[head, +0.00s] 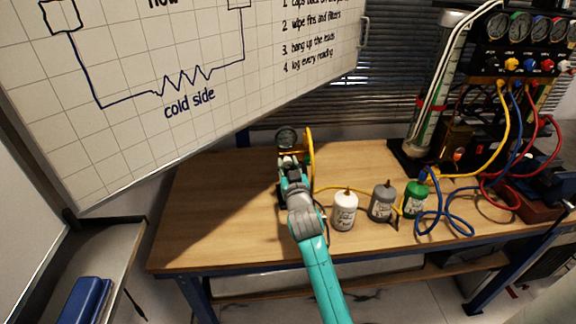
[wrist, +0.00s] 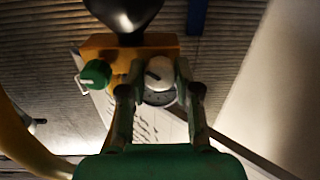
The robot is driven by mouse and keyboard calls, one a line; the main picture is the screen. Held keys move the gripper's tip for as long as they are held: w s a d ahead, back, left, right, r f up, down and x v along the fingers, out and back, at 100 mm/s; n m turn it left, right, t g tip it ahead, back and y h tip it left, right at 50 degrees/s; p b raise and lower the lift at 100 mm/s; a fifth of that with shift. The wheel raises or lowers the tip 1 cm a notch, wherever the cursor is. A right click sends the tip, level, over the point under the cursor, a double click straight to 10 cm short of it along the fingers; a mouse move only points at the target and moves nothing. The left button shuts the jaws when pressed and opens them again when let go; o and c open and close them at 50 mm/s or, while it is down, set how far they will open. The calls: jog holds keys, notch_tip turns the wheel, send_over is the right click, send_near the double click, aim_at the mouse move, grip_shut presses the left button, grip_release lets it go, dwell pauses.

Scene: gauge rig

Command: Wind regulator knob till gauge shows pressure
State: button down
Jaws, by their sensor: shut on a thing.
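The regulator knob (wrist: 159,74), a pale round knob with a dark pointer mark, sits on the front of a yellow-orange regulator block (wrist: 110,47) in the wrist view. My gripper (wrist: 158,82) is shut on the knob, one finger on each side. The gauge (head: 287,138) stands above the block in the head view, its dial small and its needle not readable. In the wrist view only the dark underside of the gauge (wrist: 125,12) shows. My gripper in the head view (head: 292,158) hides most of the block and the knob.
A green knob (wrist: 96,73) sits left of the regulator knob. A yellow hose (head: 311,155) rises close beside the rig. White (head: 344,210), grey (head: 382,202) and green (head: 415,198) bottles stand right of my arm. The wooden bench (head: 220,205) is clear on the left.

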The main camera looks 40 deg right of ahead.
jog(key=shift+m, duration=0.4)
jog(key=c, duration=0.8)
grip_release()
jog(key=v, duration=1.2)
